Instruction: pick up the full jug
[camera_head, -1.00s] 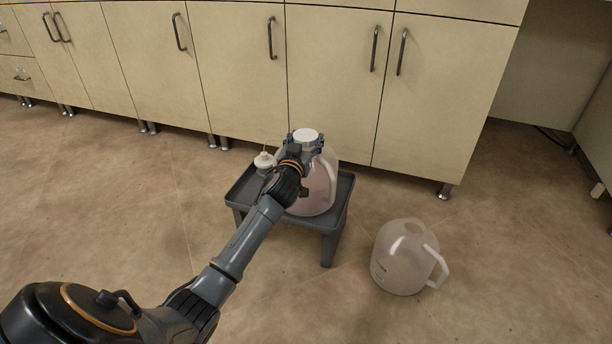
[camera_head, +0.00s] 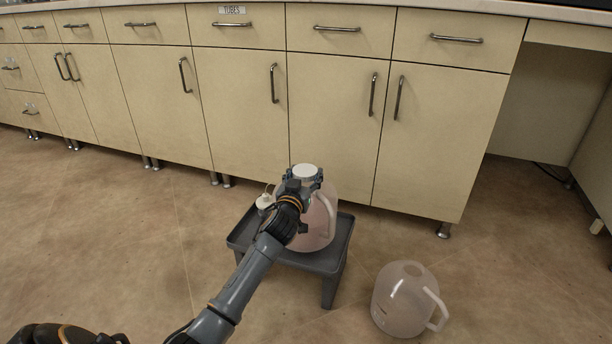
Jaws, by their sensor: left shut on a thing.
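The full jug (camera_head: 320,222) is translucent and pinkish, with a white cap (camera_head: 305,171) and a pale handle on its right side. It is upright over the grey stool (camera_head: 341,232) and looks slightly raised from it, though its base is hard to judge. My left gripper (camera_head: 304,183) is shut on the jug's neck just below the cap. My left wrist and forearm hide the jug's left front. My right gripper is not in view.
An empty-looking translucent jug (camera_head: 398,303) with a handle stands on the floor right of the stool. A small white-capped container (camera_head: 265,202) shows at the stool's back left. Beige cabinets (camera_head: 335,130) stand close behind. The floor at left is clear.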

